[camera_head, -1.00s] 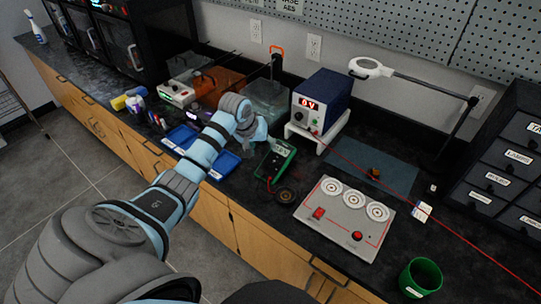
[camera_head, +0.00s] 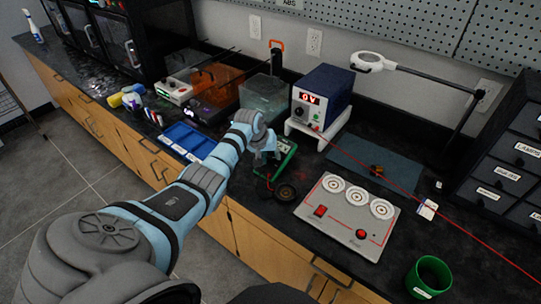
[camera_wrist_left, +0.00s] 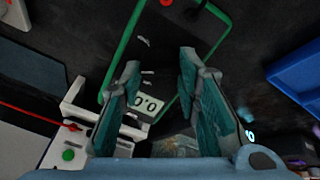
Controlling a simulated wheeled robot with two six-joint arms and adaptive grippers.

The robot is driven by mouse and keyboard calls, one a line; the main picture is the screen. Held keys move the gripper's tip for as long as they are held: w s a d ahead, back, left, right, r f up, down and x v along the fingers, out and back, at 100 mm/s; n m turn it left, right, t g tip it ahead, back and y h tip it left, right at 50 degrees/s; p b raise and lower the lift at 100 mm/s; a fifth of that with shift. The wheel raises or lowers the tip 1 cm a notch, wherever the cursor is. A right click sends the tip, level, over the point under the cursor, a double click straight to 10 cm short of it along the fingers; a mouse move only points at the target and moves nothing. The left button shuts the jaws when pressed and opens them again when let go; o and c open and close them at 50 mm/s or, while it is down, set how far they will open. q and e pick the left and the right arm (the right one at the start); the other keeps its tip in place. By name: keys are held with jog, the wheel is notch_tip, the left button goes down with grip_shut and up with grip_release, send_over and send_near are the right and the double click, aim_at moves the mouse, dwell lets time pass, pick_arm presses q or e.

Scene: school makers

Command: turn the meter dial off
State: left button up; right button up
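The meter (camera_head: 286,157) is a dark handheld unit with a green border, lying on the black bench. My left gripper (camera_head: 266,161) is over its left part and hides much of its face. In the left wrist view the meter (camera_wrist_left: 164,30) lies beneath the fingers, and its display (camera_wrist_left: 146,104) reads about 0.0. The left gripper (camera_wrist_left: 158,62) is open there, its two teal fingers apart with nothing between them. A few white marks show on the dark face, but I cannot make out the dial or its setting. My right gripper is not in view.
A power supply (camera_head: 320,92) showing 0V stands behind the meter on a white stand. A grey board (camera_head: 338,230) with round sockets lies to the right. Blue trays (camera_head: 187,142) lie left, a black coil (camera_head: 285,192) in front. A red wire (camera_head: 390,178) crosses the right side.

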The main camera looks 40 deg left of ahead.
pick_arm(q)
jog(key=shift+c, duration=0.8)
jog(key=shift+r+n+p, duration=0.2)
jog(key=shift+n+p, duration=0.6)
jog(key=shift+n, duration=0.1)
jog(key=n+p, duration=0.2)
jog(key=n, duration=0.1)
jog(key=n+p, duration=0.1)
jog(key=n, duration=0.3)
jog(key=shift+a+f, duration=0.1)
jog(key=shift+s+f+n+p, duration=0.1)
jog(key=shift+n+p, duration=0.4)
jog(key=shift+n, duration=1.1)
jog(key=o, duration=1.2)
jog(key=shift+c, duration=0.2)
